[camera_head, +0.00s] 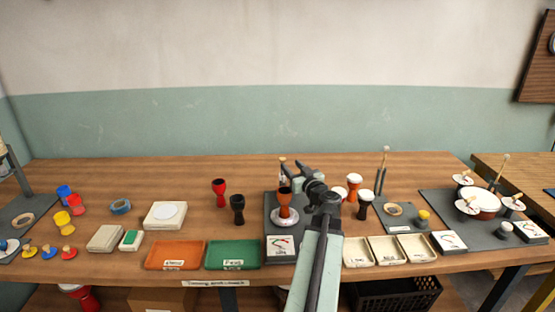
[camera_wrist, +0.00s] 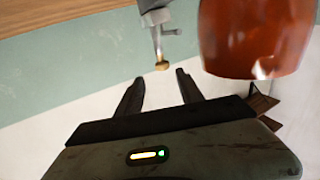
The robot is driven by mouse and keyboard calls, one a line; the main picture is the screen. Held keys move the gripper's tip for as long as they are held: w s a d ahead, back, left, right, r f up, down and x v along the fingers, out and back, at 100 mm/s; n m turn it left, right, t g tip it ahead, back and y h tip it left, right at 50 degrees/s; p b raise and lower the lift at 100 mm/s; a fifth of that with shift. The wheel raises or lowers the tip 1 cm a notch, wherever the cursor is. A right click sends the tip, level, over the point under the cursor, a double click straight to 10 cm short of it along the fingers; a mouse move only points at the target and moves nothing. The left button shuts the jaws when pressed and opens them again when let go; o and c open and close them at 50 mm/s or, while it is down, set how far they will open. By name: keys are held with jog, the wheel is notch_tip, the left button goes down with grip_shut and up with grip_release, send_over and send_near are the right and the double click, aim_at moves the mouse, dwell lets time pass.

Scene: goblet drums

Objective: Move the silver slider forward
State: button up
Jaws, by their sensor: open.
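My gripper (camera_head: 291,167) reaches over the grey tester (camera_head: 272,222) in the middle of the bench. In the wrist view its two fingers (camera_wrist: 157,76) are apart, with nothing between them. Just beyond the fingertips hangs a silver metal piece (camera_wrist: 155,17) with a thin rod and a brass tip, apart from the fingers. It looks like the silver slider, but I cannot tell for sure. A copper-red goblet drum (camera_head: 284,197) stands on the tester; its large reddish body (camera_wrist: 255,35) shows at the right of the wrist view. My arm hides part of the tester's right side.
A red drum (camera_head: 219,191) and a black drum (camera_head: 238,208) stand left of the tester. White-topped drums (camera_head: 354,187) stand close on its right. Orange (camera_head: 174,255) and green (camera_head: 232,255) trays lie along the front edge, with cream trays (camera_head: 388,250) to the right.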

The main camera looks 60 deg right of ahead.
aim_at(284, 160)
jog(key=x, duration=0.7)
jog(key=shift+w+a, duration=0.1)
jog(key=shift+w, duration=0.25)
jog(key=shift+s, duration=0.1)
grip_shut()
dwell(0.8)
